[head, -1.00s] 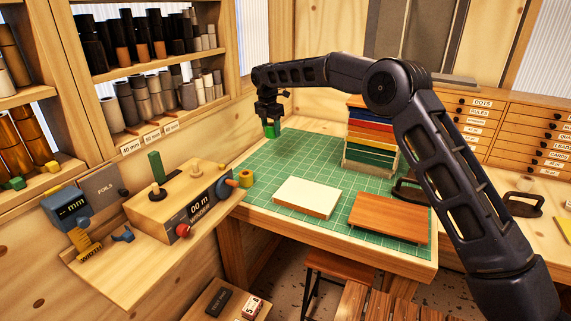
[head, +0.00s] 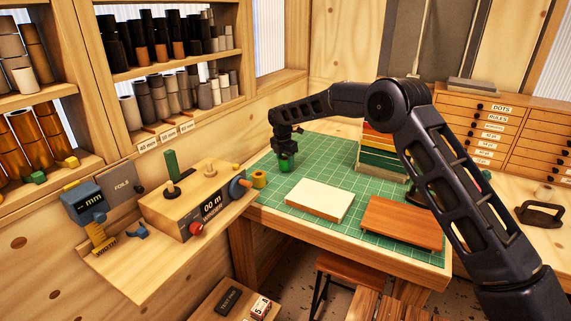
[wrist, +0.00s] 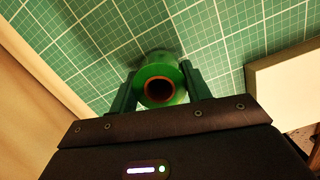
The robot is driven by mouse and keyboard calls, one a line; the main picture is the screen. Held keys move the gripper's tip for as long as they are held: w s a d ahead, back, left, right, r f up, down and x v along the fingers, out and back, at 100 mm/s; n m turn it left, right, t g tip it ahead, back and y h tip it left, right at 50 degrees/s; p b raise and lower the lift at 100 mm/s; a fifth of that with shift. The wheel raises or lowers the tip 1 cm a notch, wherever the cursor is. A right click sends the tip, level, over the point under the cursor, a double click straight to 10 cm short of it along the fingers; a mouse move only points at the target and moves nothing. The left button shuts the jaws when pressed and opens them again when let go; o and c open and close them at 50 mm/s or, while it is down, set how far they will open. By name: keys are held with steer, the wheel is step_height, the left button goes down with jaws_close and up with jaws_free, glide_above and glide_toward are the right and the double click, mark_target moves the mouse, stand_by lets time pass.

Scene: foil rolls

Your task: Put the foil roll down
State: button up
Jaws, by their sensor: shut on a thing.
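A green foil roll (head: 287,164) is held between the fingers of my gripper (head: 286,154), over the left back part of the green cutting mat (head: 271,187). In the wrist view the green roll (wrist: 160,80) stands end-on between the two fingers of my gripper (wrist: 160,90), its open core facing the camera. A dark shadow lies on the mat close beside it. I cannot tell whether its base touches the mat.
A cream pad (head: 320,200) and a brown board (head: 401,222) lie on the mat's front half. A rack of coloured sheets (head: 381,151) stands at the back. Mat around the held roll is clear.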

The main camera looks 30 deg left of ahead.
mark_target(283, 160)
steer(key=shift+f, duration=0.35)
steer(key=shift+f, duration=0.1)
steer(key=o, duration=1)
steer(key=shift+o, duration=0.2)
steer(key=r, duration=0.4)
steer(key=s+r, duration=0.1)
steer(key=r, duration=0.7)
steer(key=shift+s+a, duration=0.15)
steer(key=shift+s, duration=0.05)
steer(key=shift+r, duration=0.1)
